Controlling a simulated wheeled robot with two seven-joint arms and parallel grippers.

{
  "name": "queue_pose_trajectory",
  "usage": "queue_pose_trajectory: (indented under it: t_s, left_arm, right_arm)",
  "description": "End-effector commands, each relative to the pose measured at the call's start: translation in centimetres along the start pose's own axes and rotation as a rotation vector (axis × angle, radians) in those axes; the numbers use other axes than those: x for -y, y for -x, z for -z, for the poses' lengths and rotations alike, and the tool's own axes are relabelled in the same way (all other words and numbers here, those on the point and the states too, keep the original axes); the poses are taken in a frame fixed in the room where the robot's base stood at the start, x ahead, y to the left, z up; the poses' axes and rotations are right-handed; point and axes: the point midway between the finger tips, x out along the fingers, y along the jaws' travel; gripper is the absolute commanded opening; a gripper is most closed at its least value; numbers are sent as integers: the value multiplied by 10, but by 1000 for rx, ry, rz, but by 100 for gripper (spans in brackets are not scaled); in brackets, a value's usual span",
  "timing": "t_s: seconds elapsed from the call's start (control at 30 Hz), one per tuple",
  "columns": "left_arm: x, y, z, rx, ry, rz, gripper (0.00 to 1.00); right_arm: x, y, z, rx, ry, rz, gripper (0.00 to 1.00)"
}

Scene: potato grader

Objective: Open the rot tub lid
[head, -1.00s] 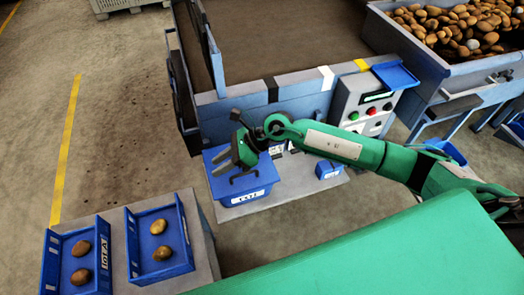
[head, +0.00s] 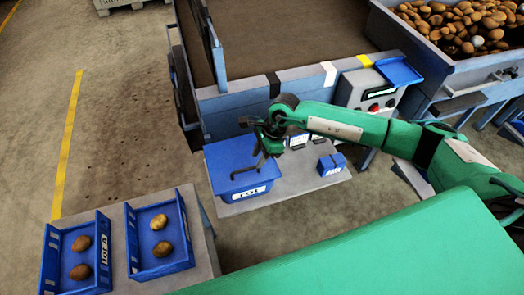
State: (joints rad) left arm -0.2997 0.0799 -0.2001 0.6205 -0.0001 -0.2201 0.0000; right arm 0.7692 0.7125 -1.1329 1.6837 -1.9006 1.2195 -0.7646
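The blue rot tub (head: 247,190) has a white label on its front and stands on a low grey shelf by the grader. Its flat blue lid (head: 226,156) lies on top and looks closed. A thin dark bent bar (head: 244,172) shows over the lid; I cannot tell whether it is a lid handle or part of my gripper. My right gripper (head: 266,151) hangs over the right part of the lid, seen edge-on and dark. Its finger gap and any contact with the lid are unclear. My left gripper is out of view.
A small blue box (head: 331,164) and small displays stand on the shelf right of the tub. A control box (head: 372,92) with buttons is behind my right arm. Two blue trays (head: 133,243) (head: 48,262) with potatoes are at lower left. Open floor lies left of the tub.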

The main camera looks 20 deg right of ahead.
Motion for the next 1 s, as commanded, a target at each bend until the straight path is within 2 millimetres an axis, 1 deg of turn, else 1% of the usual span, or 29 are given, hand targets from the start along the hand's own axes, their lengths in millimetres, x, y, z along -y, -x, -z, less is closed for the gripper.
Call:
queue_pose_trajectory:
  t_s: [0.03, 0.2, 0.3, 0.5, 0.7, 0.97, 1.0]
  left_arm:
    - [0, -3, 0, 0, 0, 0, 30]
    - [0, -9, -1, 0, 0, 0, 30]
    - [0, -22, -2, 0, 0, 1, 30]
    - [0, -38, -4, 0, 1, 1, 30]
    - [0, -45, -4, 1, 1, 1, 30]
    - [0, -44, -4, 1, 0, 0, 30]
    - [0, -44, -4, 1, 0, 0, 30]
  right_arm:
    - [0, -7, 0, 1, 0, -1, 31]
    - [0, -24, 1, -1, 0, -1, 31]
    - [0, -38, 2, 0, 1, 0, 31]
    - [0, -56, 1, 0, 0, -1, 31]
    - [0, -63, 0, 0, 0, 0, 31]
    - [0, -62, 0, 0, 0, 0, 31]
    - [0, -62, 0, 0, 0, 0, 25]
